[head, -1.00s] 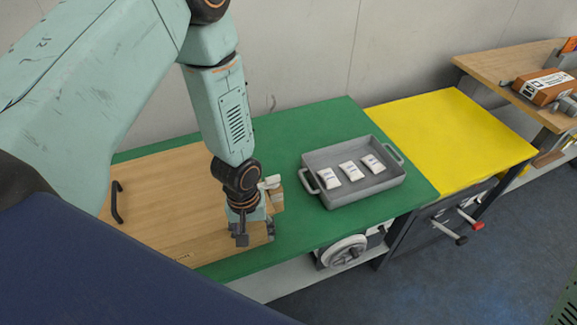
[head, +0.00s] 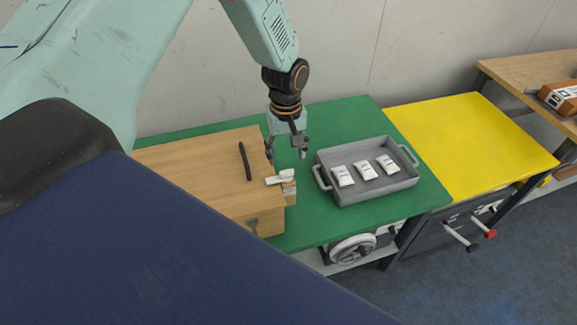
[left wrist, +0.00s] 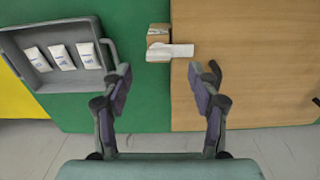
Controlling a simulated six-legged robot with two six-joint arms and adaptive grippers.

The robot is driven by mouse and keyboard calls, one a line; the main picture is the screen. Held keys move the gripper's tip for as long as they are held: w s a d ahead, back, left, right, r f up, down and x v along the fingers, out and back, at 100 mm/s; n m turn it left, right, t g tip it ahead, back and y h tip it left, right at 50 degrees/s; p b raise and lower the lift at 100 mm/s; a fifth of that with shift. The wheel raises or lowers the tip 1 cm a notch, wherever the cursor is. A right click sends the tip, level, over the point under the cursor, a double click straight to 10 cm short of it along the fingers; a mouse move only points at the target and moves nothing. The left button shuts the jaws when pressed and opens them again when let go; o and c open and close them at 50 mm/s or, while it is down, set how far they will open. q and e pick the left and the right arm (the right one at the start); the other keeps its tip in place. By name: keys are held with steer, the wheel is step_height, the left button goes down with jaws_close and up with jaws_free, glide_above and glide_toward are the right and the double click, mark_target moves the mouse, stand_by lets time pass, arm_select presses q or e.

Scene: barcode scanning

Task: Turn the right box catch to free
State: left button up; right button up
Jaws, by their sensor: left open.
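The wooden box (head: 205,175) lies on the green table, with a dark handle (head: 245,161) on its top. The right catch (head: 280,177) is a white lever by a small wooden block (head: 289,191) at the box's right edge. In the left wrist view the catch (left wrist: 172,51) reaches from the block (left wrist: 158,33) across onto the box (left wrist: 240,70). My left gripper (head: 286,153) is open and empty just behind the catch, pointing down. In the left wrist view its fingers (left wrist: 163,82) stand apart, with the catch beyond them. My right gripper is not seen.
A grey tray (head: 333,161) with several white packets stands right of the box on the green table (head: 350,112). A yellow table (head: 470,140) adjoins it. A valve wheel (head: 352,248) sits below the front edge. Green tabletop between box and tray is clear.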

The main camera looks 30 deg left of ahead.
mark_target(287, 171)
arm_select(q)
steer(key=shift+w+a+r, duration=0.15)
steer(key=shift+w+r, duration=0.15)
steer(key=shift+w, duration=0.1)
steer(key=shift+w+a+f, duration=0.1)
steer(key=shift+f, duration=0.25)
step_height(287, 171, down, 6)
steer(key=shift+a+r, duration=0.1)
steer(key=shift+f, duration=0.55)
steer(key=shift+a+f, duration=0.1)
steer(key=shift+f, duration=0.1)
steer(key=shift+d+r, duration=0.15)
steer(key=shift+d, duration=0.05)
steer(key=c, duration=1.2)
